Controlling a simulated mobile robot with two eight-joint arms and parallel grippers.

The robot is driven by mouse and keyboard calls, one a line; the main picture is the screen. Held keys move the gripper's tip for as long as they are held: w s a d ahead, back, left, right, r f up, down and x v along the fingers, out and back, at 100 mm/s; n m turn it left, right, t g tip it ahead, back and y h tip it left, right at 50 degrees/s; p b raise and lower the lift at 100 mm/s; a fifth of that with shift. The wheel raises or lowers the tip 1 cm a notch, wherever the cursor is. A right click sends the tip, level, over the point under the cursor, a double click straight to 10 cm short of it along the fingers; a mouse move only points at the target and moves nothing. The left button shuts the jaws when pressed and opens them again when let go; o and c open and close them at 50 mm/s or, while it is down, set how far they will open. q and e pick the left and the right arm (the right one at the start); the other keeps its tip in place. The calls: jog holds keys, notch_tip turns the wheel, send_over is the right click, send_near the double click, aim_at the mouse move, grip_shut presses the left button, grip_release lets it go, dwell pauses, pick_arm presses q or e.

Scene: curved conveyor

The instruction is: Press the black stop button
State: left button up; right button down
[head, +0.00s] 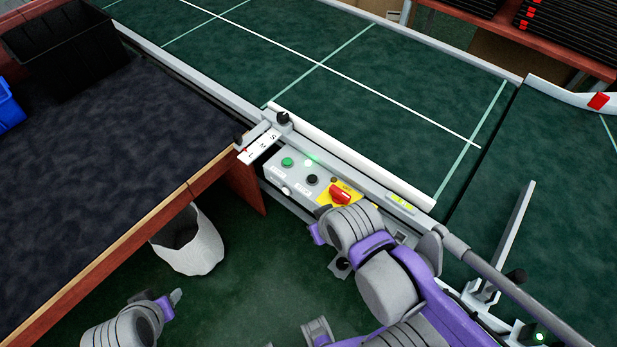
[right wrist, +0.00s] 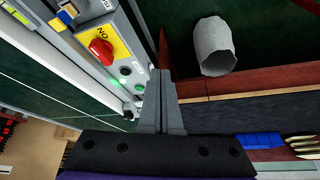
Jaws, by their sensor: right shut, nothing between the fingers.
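The black button (head: 312,180) is on the grey control box (head: 276,186) at the conveyor's near edge. It sits between a green button (head: 287,162) and a red rotary switch (head: 340,196) on a yellow plate. In the right wrist view the black button (right wrist: 125,71) lies left of my right gripper's fingertips. My right gripper (right wrist: 161,77) is shut and empty, its fingers beside the box and apart from the button. In the head view its fingers are hidden under my arm. Of my left gripper (head: 175,297) only a small grey tip shows at lower left.
A green light glows (head: 312,160) on the box. A table with a dark top (head: 120,150) stands left, carrying a black bin (head: 65,50). A white waste bin (head: 190,246) stands on the floor. A white rail (head: 350,155) and a metal bar (head: 500,280) border the conveyor. The belt is clear.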

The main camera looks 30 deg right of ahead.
jog(key=w+d+n+g+h, duration=0.1)
jog(key=w+d+n+h, duration=0.1)
jog(key=w+d+n, duration=0.3)
jog(key=w+d+n+h, duration=0.1)
jog(key=w+n+h, duration=0.15)
jog(key=w, duration=0.35)
jog(key=n+h, duration=0.4)
jog(key=n, duration=0.3)
send_over(309, 180)
notch_tip(309, 180, down, 4)
jog(key=shift+s+f+b, duration=0.1)
jog(key=shift+b, duration=0.2)
notch_tip(309, 180, down, 7)
jog(key=b, duration=0.4)
jog(key=shift+f+b, duration=0.2)
jog(key=shift+b, duration=0.2)
jog(key=shift+f+b, duration=0.55)
jog(key=shift+f, duration=0.1)
jog(key=shift+f, duration=0.1)
jog(key=shift+f+b, duration=0.3)
jog(key=shift+b, duration=0.1)
